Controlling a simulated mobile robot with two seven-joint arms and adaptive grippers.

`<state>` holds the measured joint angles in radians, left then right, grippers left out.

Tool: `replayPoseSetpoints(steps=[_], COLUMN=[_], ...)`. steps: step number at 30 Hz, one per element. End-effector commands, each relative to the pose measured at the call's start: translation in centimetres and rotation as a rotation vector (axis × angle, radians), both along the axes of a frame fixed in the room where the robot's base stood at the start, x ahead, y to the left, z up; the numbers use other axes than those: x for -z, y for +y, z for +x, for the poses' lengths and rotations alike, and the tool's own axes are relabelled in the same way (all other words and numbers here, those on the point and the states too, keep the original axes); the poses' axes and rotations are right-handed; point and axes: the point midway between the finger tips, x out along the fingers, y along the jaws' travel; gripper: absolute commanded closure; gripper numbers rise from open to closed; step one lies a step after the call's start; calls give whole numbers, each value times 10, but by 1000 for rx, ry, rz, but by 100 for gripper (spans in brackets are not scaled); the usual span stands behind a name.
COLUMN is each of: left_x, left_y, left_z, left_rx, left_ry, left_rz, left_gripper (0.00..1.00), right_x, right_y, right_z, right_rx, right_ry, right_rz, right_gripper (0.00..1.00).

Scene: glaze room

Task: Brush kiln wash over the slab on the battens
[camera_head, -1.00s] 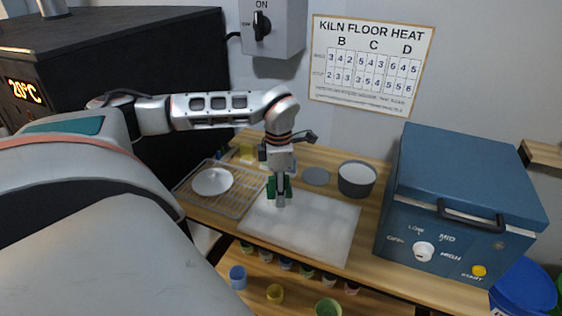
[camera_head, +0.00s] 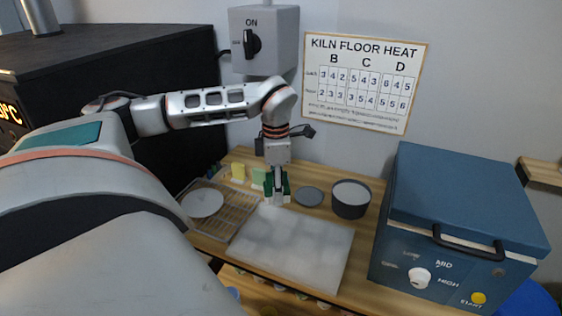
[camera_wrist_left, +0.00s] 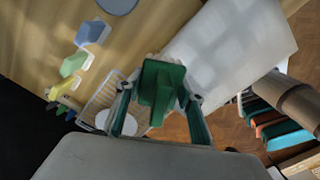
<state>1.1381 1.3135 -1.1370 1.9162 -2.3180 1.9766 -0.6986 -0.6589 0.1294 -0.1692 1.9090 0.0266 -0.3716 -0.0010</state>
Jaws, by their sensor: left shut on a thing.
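The slab (camera_head: 295,250) is a flat, pale grey-white sheet with a faintly mottled top, lying on the wooden bench. Its battens cannot be made out. My left gripper (camera_head: 277,196) points down at the slab's back left edge. It is shut on a dark green thing with a pale edge, probably the brush (camera_wrist_left: 162,88), seen between the fingers in the left wrist view. Whether its tip touches the slab cannot be told. A dark round tub (camera_head: 351,205) with pale contents stands behind the slab, right of the gripper. My right gripper is not in view.
A grey disc (camera_head: 309,197) lies beside the tub. A wire rack (camera_head: 238,210) with a white round plate (camera_head: 203,204) is left of the slab. Blue, green and yellow blocks (camera_wrist_left: 73,63) stand behind the rack. A blue kiln (camera_head: 455,215) bounds the right.

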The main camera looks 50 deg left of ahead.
Motion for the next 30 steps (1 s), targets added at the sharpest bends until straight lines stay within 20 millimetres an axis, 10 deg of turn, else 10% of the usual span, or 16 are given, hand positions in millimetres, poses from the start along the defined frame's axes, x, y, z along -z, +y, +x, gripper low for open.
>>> replayPoseSetpoints(steps=[30], left_x=[-29], left_y=[4], left_z=[-12], left_rx=[15], left_ry=[0], left_rz=[-2], left_gripper=[83], right_x=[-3], right_y=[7], right_z=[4], right_rx=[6], right_ry=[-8], right_rz=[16], right_gripper=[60])
